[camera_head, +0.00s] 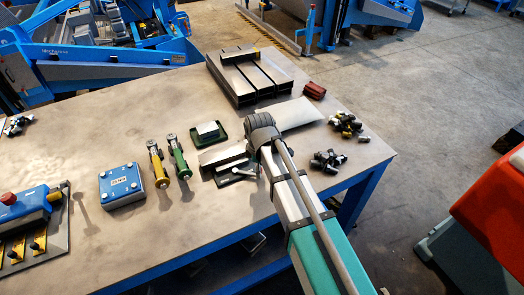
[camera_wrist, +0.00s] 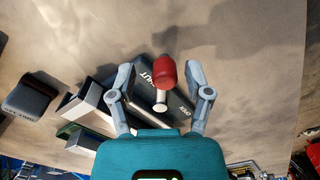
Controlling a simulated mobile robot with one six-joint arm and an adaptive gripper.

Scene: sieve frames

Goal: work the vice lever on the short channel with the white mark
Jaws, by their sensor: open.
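A red lever knob (camera_wrist: 166,72) on a pale rod (camera_wrist: 160,104) stands between the fingers of my gripper (camera_wrist: 161,66) in the wrist view. My gripper is open, with a finger on each side of the knob; I cannot tell whether either touches it. Below the knob is a dark vice plate (camera_wrist: 183,109) with white lettering, including "SHUT". Grey metal channel pieces (camera_wrist: 92,98) lie left of the lever. A metal channel (camera_head: 222,155) shows beside the dark plate in the head view. I cannot make out a white mark on it. My arm hides part of the vice there.
A green tray (camera_head: 216,139) holds a pale block. Yellow (camera_head: 158,165) and green (camera_head: 177,158) handled tools and a blue box (camera_head: 121,186) lie to the left. Long channels (camera_head: 240,92) lie at the back. Dark small parts (camera_head: 326,161) lie right of my arm.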

